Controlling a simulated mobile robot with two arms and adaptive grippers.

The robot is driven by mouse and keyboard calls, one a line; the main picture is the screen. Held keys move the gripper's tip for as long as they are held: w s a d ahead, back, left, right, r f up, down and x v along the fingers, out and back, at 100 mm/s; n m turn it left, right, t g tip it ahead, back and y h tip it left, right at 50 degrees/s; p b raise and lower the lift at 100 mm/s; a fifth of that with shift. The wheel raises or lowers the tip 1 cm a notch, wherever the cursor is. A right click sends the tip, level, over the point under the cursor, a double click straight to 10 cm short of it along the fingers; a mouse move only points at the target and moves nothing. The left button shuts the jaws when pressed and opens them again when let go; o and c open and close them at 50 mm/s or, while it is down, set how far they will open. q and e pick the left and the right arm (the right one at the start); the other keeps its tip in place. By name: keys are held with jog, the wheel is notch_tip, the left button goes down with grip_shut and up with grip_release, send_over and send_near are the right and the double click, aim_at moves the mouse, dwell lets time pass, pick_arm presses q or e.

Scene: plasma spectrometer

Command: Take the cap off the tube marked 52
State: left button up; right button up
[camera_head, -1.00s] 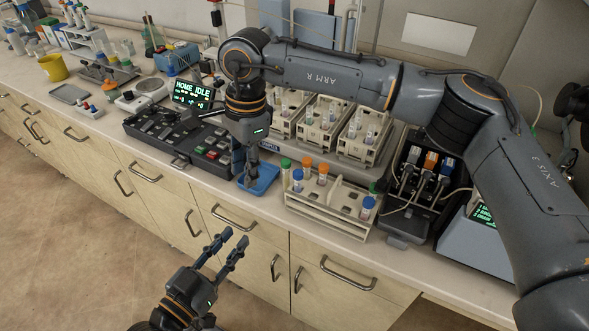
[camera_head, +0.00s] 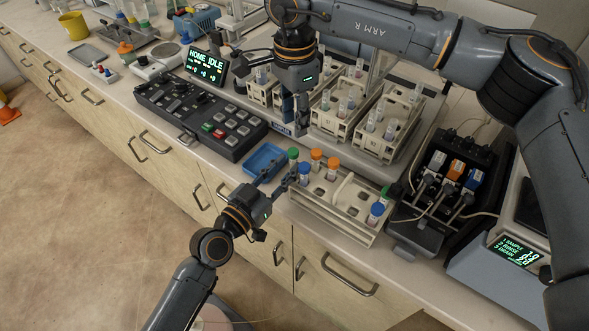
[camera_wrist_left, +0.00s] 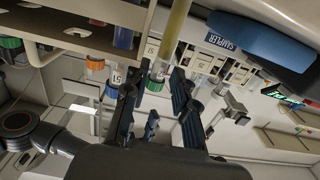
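A beige tube rack (camera_head: 335,214) stands at the counter's front edge. Its left end holds a green-capped tube (camera_head: 293,154), a blue-capped tube (camera_head: 304,169) and two orange-capped tubes (camera_head: 316,156). A blue-capped (camera_head: 377,209) and a green-capped tube stand at its right end. My left gripper (camera_head: 286,180) is at the rack's left end, beside the blue-capped tube. In the left wrist view its fingers (camera_wrist_left: 155,92) are apart. A tube marked 51 (camera_wrist_left: 116,78) is near one finger; I cannot read a 52. My right gripper (camera_head: 297,118) hangs behind the rack; its finger gap is unclear.
A blue tray (camera_head: 265,161) lies just left of the rack. A control panel (camera_head: 200,118) is farther left. Sampler racks (camera_head: 385,129) stand behind, and a dark device with plugs (camera_head: 450,180) is on the right. Floor in front is free.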

aim_at(291, 162)
pick_arm(q)
jog(key=x, duration=0.2)
jog(key=shift+w+d+r, duration=0.1)
jog(key=shift+w+d, duration=0.1)
jog(key=shift+w, duration=0.15)
pick_arm(e)
jog(key=shift+s+a+r, duration=0.15)
jog(key=shift+s+a, duration=0.05)
jog(key=shift+a, duration=0.05)
pick_arm(q)
jog(key=shift+w+d, duration=0.25)
jog(key=shift+w, duration=0.1)
pick_arm(e)
jog(key=shift+w+d, duration=0.1)
pick_arm(q)
jog(key=shift+s, duration=0.1)
jog(key=shift+c, duration=0.5)
grip_shut()
pick_arm(e)
jog(key=shift+o, duration=0.2)
